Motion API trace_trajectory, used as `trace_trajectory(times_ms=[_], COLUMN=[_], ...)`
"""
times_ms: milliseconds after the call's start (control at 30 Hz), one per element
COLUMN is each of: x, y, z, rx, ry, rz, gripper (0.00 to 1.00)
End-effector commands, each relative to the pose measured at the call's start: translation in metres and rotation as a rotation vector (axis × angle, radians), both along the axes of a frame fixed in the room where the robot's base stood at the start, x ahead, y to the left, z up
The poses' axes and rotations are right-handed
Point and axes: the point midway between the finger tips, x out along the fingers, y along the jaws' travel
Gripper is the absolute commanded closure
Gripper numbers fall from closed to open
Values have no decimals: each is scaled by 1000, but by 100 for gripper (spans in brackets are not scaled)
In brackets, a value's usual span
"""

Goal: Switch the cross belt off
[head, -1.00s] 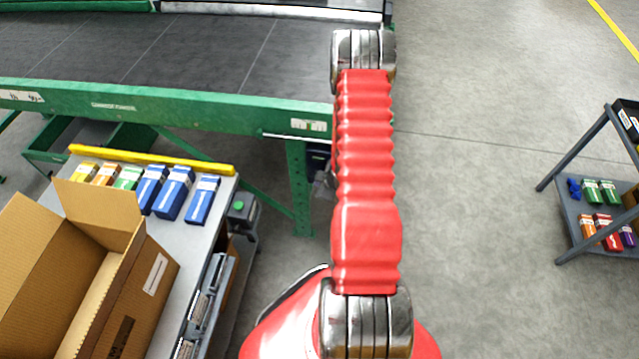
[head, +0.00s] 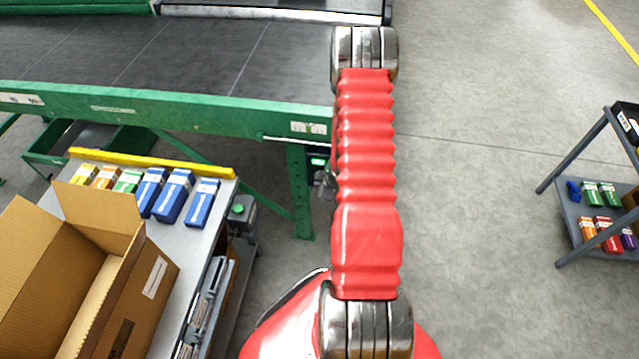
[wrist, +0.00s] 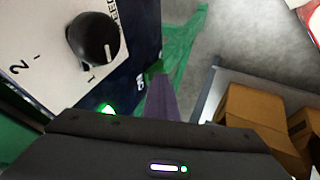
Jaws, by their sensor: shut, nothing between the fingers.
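In the wrist view a control panel (wrist: 62,62) fills the upper left. It carries a black rotary knob (wrist: 93,38) with a white pointer line, and the marks 1 and 2 beside it. A green light (wrist: 107,108) glows at the panel's lower part, partly hidden by my gripper body. My gripper (wrist: 163,88) is shut and empty, to the lower right of the knob and apart from it. In the head view the control box (head: 317,162) shows a green light below the belt frame, partly behind my arm. The dark belt (head: 190,50) runs above it.
A green frame rail (head: 200,112) and leg (head: 301,190) stand beside the control box. A shelf cart (head: 585,215) stands right; the floor between is clear.

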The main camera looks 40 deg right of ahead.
Motion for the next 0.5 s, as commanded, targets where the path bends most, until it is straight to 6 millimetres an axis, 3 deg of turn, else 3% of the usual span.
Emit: trace_trajectory(times_ms=[167, 400, 500], x=[-2, -16, -23], y=[6, 33, 33], z=[1, 4, 15], rx=[0, 1, -2], ry=[-1, 1, -2], rz=[0, 3, 0], gripper=[100, 100, 100])
